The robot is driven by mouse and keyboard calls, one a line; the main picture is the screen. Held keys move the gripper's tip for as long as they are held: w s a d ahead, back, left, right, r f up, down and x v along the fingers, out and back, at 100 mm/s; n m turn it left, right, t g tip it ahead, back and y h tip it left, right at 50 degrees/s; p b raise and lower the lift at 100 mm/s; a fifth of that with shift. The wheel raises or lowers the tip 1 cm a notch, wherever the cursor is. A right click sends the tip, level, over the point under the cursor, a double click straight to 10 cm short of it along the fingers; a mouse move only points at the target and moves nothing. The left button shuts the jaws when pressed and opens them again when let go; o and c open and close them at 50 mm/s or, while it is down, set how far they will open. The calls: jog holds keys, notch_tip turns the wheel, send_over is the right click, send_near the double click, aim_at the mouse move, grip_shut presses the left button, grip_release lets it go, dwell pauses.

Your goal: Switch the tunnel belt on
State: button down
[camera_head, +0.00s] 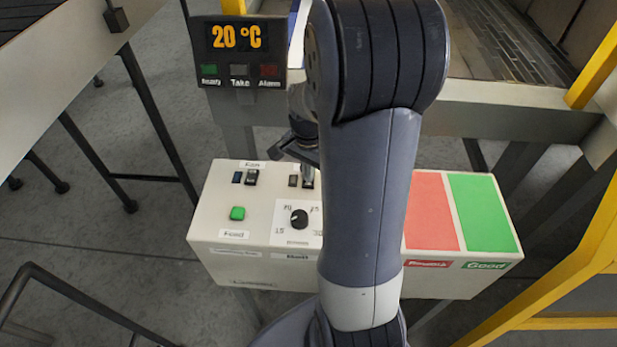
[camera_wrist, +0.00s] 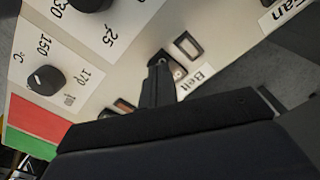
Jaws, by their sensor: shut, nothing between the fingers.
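The belt switch (camera_wrist: 179,71) sits beside its "Belt" label (camera_wrist: 197,80) on the pale control box, partly hidden by my fingers in the wrist view. In the head view the switch (camera_head: 308,181) shows just below my gripper, partly covered by the arm. A rectangular lamp window (camera_wrist: 187,45) next to it looks unlit. My gripper (camera_wrist: 159,62) is shut and empty, with its tips right at the switch. I cannot tell whether they touch it. In the head view my gripper (camera_head: 304,154) is partly hidden behind my arm. The switch's position is not clear.
The fan switch (camera_head: 252,177), green Feed button (camera_head: 237,213) and a black dial (camera_head: 299,218) are close by on the box (camera_head: 210,240). A second dial (camera_wrist: 46,79) and red and green pads (camera_head: 484,210) lie rightward. A display (camera_head: 238,50) reading 20 °C stands behind.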

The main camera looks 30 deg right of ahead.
jog(key=shift+f+b, duration=0.65)
jog(key=shift+f, duration=0.3)
jog(key=shift+r, duration=0.1)
jog(key=shift+r+p, duration=2.85)
jog(key=shift+r, duration=0.7)
jog(key=shift+f, duration=0.1)
jog(key=shift+f, duration=0.15)
notch_tip(320, 180, down, 7)
jog(key=b, duration=0.5)
jog(key=shift+b, duration=0.4)
jog(key=shift+r, duration=0.25)
jog(key=shift+r, duration=0.1)
